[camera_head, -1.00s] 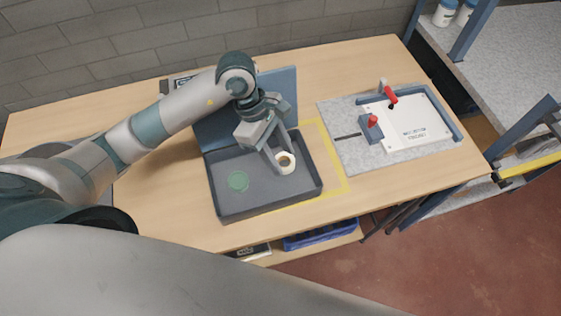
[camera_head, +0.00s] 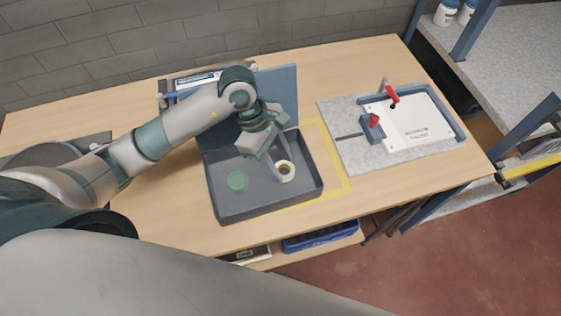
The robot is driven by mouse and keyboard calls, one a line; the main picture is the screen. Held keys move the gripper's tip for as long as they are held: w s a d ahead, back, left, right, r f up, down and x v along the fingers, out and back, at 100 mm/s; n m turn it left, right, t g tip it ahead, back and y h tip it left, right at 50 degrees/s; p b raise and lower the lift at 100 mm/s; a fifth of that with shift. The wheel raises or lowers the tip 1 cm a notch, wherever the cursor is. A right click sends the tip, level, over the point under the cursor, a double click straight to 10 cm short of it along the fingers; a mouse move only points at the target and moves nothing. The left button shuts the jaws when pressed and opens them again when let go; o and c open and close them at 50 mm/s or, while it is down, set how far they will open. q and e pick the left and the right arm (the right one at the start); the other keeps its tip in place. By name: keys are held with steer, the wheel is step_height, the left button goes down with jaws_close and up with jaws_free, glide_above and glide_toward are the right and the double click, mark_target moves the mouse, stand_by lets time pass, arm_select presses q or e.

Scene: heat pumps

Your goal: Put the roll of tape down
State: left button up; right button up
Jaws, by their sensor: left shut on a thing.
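The roll of tape (camera_head: 287,174) is a small cream ring with a brown inside, over the right part of the open dark grey case (camera_head: 262,208). My left gripper (camera_head: 280,172) points down into the case from above and is shut on the roll. Whether the roll touches the case floor I cannot tell. A green round thing (camera_head: 237,181) lies in the left part of the case. My right gripper is out of view.
The case's blue-grey lid (camera_head: 281,92) stands up behind it. Yellow tape (camera_head: 333,160) borders the case on the table. To the right, a grey board holds a white plate (camera_head: 418,122) with red-handled clamps (camera_head: 392,94). Bare table (camera_head: 180,215) lies left of the case.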

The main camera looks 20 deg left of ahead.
arm_select(q)
steer(key=shift+f, duration=0.1)
steer(key=o, duration=1)
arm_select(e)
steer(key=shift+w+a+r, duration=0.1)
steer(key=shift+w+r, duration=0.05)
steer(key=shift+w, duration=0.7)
